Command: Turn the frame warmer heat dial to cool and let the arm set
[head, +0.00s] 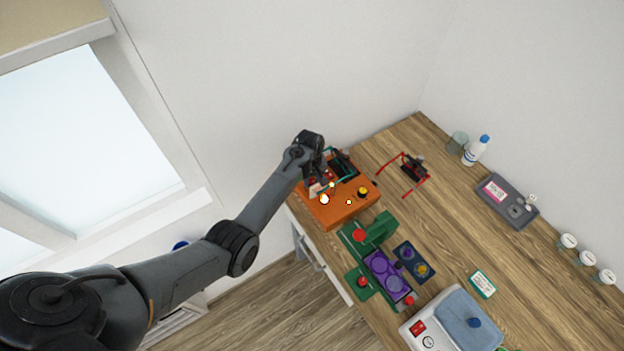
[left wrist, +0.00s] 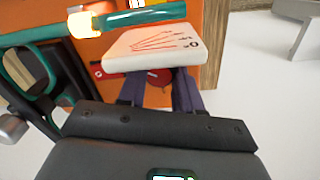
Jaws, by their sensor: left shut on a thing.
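The orange frame warmer (head: 335,212) stands at the table's left corner. My left gripper (head: 318,183) is over its left part, and its fingertips are partly hidden. In the left wrist view, my left gripper (left wrist: 160,88) is shut on a small red round part (left wrist: 158,77), which looks like the heat dial; the fingers hide most of it. A cream plate (left wrist: 155,46) with red fanned lines and dark marks sits just beyond the fingers. A teal glasses arm (left wrist: 140,17) crosses behind the plate, near a glowing orange spot (left wrist: 85,25). The teal frame (head: 333,184) lies along the warmer.
A black-and-yellow knob (head: 362,192) sits on the warmer's right side. Red glasses (head: 405,172), a green stand (head: 378,232) and a purple tray (head: 388,277) are close by. A bottle (head: 476,151) and a grey device (head: 507,203) stand farther right.

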